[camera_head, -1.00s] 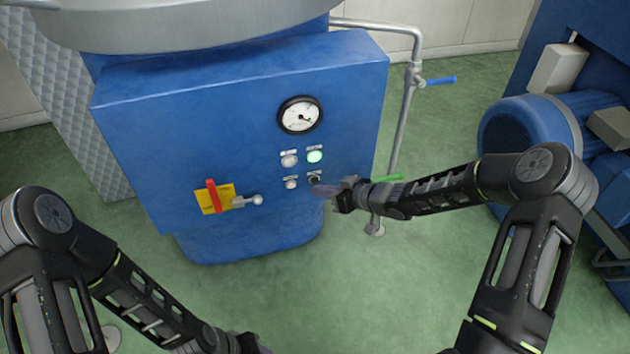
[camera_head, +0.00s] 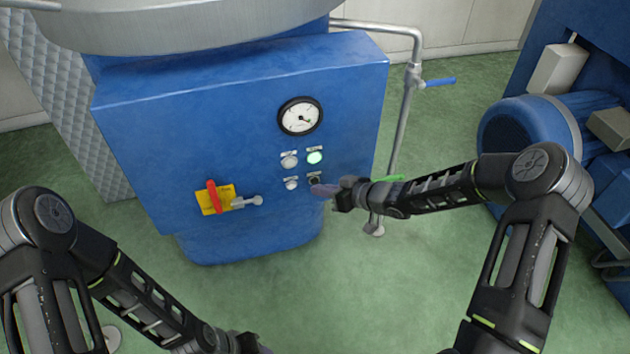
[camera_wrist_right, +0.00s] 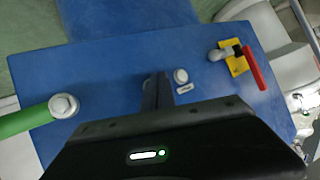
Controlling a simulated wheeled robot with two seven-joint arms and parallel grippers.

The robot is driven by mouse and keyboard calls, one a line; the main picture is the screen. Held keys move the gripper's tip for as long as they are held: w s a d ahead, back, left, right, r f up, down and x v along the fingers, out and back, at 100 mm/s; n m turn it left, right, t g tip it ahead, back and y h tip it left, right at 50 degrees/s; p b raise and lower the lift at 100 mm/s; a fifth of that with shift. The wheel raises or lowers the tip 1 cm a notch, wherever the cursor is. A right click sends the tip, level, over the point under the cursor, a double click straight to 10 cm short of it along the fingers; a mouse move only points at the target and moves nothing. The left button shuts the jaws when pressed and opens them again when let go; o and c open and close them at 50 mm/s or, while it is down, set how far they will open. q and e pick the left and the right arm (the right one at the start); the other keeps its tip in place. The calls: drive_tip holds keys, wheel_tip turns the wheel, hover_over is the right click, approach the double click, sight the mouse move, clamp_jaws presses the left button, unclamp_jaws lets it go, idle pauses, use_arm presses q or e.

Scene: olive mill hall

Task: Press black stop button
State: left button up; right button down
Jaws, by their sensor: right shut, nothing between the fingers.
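The black button (camera_head: 314,180) sits at the lower right of the button group on the front of the blue machine cabinet (camera_head: 215,120). My right gripper (camera_head: 321,191) is shut and empty, its fingertips at the panel just below and right of the black button. I cannot tell whether they touch it. In the right wrist view the closed fingers (camera_wrist_right: 157,92) point at the blue panel beside a white button (camera_wrist_right: 180,75), and the black button is hidden. My left gripper (camera_head: 250,344) is cut off by the bottom edge of the head view, its fingers out of sight.
A lit green button (camera_head: 315,157) and a white button (camera_head: 289,161) sit above, under a round gauge (camera_head: 300,116). A red-handled switch (camera_head: 213,197) is at left. A vertical pipe (camera_head: 402,120) with a blue valve handle (camera_head: 440,82) stands right of the cabinet.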

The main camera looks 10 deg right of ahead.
drive_tip(key=shift+w, duration=0.55)
idle(0.6)
drive_tip(key=shift+s, duration=0.8)
drive_tip(key=s, duration=0.5)
drive_tip(key=shift+d, duration=0.15)
idle(0.4)
idle(0.7)
